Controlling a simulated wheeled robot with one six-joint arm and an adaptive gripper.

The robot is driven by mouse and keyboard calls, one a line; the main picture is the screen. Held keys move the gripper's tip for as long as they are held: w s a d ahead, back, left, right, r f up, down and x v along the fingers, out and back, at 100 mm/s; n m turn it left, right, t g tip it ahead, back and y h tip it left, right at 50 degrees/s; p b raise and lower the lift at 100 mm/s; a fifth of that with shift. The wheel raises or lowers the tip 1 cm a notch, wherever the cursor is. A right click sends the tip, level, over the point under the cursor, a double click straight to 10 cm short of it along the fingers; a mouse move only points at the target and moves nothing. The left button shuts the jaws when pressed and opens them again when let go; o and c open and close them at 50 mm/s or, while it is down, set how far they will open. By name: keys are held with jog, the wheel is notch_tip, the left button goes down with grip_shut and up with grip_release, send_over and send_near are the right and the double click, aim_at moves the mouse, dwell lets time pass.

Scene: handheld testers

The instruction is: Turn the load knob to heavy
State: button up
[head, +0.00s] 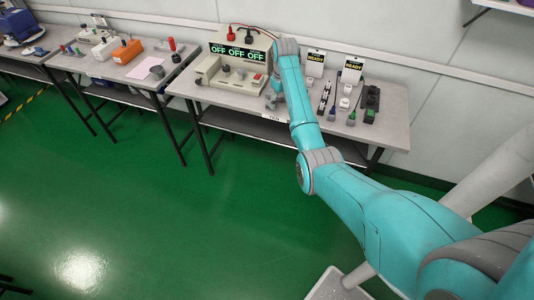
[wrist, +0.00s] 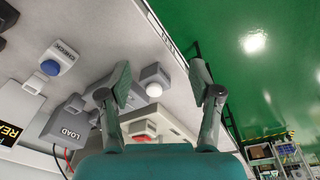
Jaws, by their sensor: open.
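A grey box marked LOAD (wrist: 70,124) is at the lower left of the wrist view, left of my gripper. A grey part (wrist: 100,97) shows beside it, partly covered by my left finger; I cannot tell if it is the knob or where it points. My gripper (wrist: 160,76) is open, its fingers apart with nothing held. A small grey block with a white round button (wrist: 153,85) shows between the fingers, but contact is not visible. In the head view my gripper (head: 272,98) is over the bench front, right of the tester; the LOAD box cannot be made out.
A check block with a blue button (wrist: 50,67) is nearby. The bench (head: 397,126) holds a unit with several OFF displays (head: 232,52), a beige tester (head: 208,69) and READY signs (head: 315,61). The green floor (head: 220,210) in front is clear.

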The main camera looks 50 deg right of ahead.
jog(key=s+a+f+t+h, duration=0.1)
jog(key=s+a+f+t, duration=0.1)
jog(key=a+f, duration=1)
jog(key=shift+s+a+f, duration=0.2)
jog(key=shift+s+f, duration=0.65)
jog(key=shift+f, duration=0.85)
jog(key=s+a+f+t, duration=0.3)
jog(key=s+a+f, duration=0.55)
jog(key=a, duration=0.45)
jog(key=s+a+r+n+t, duration=0.1)
jog(key=s+a+r+t, duration=0.15)
jog(key=s+a, duration=1)
jog(key=s+a+r+t+y, duration=0.1)
jog(key=s+a+r+t, duration=0.2)
jog(key=s+r, duration=0.9)
jog(key=s+a+r+t, duration=0.3)
jog(key=s+a+r, duration=0.1)
jog(key=s+r, duration=0.7)
notch_tip(320, 180, up, 3)
jog(key=shift+s+f+n+y, duration=0.15)
jog(key=shift+s+n+y, duration=0.15)
jog(key=shift+s+y, duration=0.1)
